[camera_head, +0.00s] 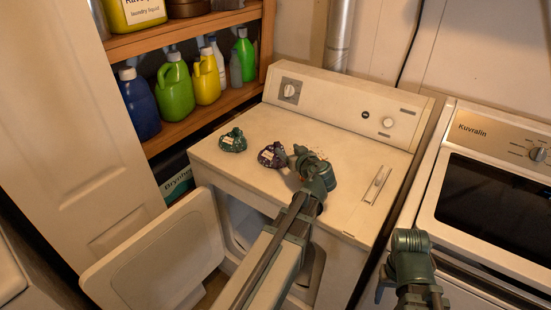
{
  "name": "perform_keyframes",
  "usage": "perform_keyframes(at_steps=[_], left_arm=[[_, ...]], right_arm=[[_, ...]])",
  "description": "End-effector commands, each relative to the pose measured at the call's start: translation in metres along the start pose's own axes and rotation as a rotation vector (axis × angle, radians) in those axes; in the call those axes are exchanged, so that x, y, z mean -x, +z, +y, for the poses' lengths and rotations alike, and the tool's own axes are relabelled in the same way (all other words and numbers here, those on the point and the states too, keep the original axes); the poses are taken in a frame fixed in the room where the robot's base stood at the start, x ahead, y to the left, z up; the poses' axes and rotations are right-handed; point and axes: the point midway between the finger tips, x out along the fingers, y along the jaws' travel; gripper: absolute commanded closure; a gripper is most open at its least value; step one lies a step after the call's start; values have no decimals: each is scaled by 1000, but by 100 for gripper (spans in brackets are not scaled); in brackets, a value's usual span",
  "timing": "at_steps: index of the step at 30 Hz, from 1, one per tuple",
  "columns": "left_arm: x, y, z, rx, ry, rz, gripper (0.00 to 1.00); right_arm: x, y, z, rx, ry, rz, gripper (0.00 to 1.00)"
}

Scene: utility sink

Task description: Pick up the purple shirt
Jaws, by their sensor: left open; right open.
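The purple shirt (269,157) is a small crumpled dark purple bundle with a pale patch. It lies on the white top of the dryer (215,161). My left gripper (298,158) is open just to the right of the shirt, over the dryer top. Its near jaw appears close to the shirt's right edge; I cannot tell whether they touch. My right gripper (408,256) is open and low, in front of the gap between the dryer and the stove. Its fingertips are partly hidden by its own body.
A crumpled green cloth (233,141) lies left of the shirt. The dryer door (160,262) hangs open at the front. A wooden shelf (185,128) with several bottles stands at left, and a stove (490,200) at right. The dryer top's right part is mostly clear.

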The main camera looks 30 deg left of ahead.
Motion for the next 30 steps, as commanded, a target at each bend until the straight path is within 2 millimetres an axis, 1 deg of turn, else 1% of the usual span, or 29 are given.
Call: perform_keyframes(at_steps=[1, 4, 7, 13, 16, 22, 25, 27, 30], left_arm=[[-10, 2, 1, 1, -2, 0, 33], [-19, 1, 1, 1, 0, 0, 33], [-23, 0, 0, 0, 0, 0, 33], [-24, 0, -1, 0, 0, 0, 33], [-31, 2, -1, 0, 0, 0, 33], [-59, 6, -6, 1, -1, 0, 33], [-72, 4, -5, 1, -1, -1, 33], [-76, 4, -6, 0, 0, 0, 33], [-75, 3, -6, -1, 1, 0, 33]], right_arm=[[-4, 0, 0, 0, 0, 0, 41], [-6, 0, -1, 0, 0, 0, 41], [-7, 0, -1, 0, 0, 0, 41], [-7, 0, -1, 0, 0, 0, 41], [-11, -1, -1, 0, 0, 0, 41], [-23, -1, -2, 0, 0, 0, 41], [-25, -1, -2, 0, 0, 0, 41], [-26, -2, -2, 0, 0, 0, 41], [-25, -1, -2, 0, 0, 0, 41]])
